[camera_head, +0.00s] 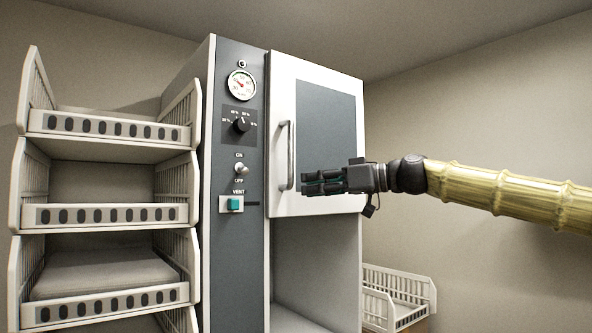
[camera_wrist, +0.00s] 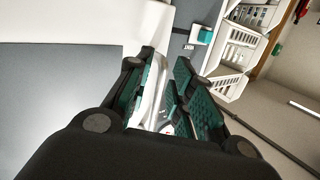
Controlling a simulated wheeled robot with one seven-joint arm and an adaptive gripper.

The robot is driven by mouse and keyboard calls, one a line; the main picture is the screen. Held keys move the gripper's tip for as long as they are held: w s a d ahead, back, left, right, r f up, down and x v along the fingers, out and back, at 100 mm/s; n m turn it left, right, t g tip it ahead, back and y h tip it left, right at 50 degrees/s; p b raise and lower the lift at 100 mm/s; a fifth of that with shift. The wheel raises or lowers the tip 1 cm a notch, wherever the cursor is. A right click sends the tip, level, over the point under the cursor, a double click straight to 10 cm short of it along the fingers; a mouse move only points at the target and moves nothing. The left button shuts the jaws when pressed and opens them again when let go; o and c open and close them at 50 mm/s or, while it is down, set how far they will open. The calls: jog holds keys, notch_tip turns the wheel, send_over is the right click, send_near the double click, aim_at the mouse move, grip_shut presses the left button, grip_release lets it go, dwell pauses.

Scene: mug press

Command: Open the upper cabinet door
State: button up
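The upper cabinet door (camera_head: 283,90) is a white panel with a grey window (camera_head: 328,125); it looks closed. Its upright, light metal handle (camera_head: 287,150) is on the left side of the door. My gripper (camera_head: 308,183) is at the handle's lower end, with its dark fingertips just right of the bar in the head view. In the wrist view, my gripper (camera_wrist: 167,80) has its green-padded fingers apart, and the pale handle (camera_wrist: 152,92) shows between them, nearer the left finger. Whether a pad touches the handle cannot be told.
A grey control panel (camera_head: 235,280) with a gauge (camera_head: 241,85), knob (camera_head: 242,124), switch (camera_head: 240,169) and green vent button (camera_head: 235,204) stands left of the door. Stacked white trays (camera_head: 100,215) are further left. An open bay (camera_head: 315,260) lies below the door, and a white basket (camera_head: 400,290) is at lower right.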

jog(key=s+d+r+n+y, duration=0.15)
jog(key=d+r, duration=0.25)
jog(key=r, duration=0.4)
jog(key=p+x, duration=0.3)
jog(key=x, duration=0.7)
jog(key=shift+s+a+p, duration=0.1)
jog(key=shift+a+p, duration=0.05)
jog(key=shift+p, duration=0.2)
grip_shut()
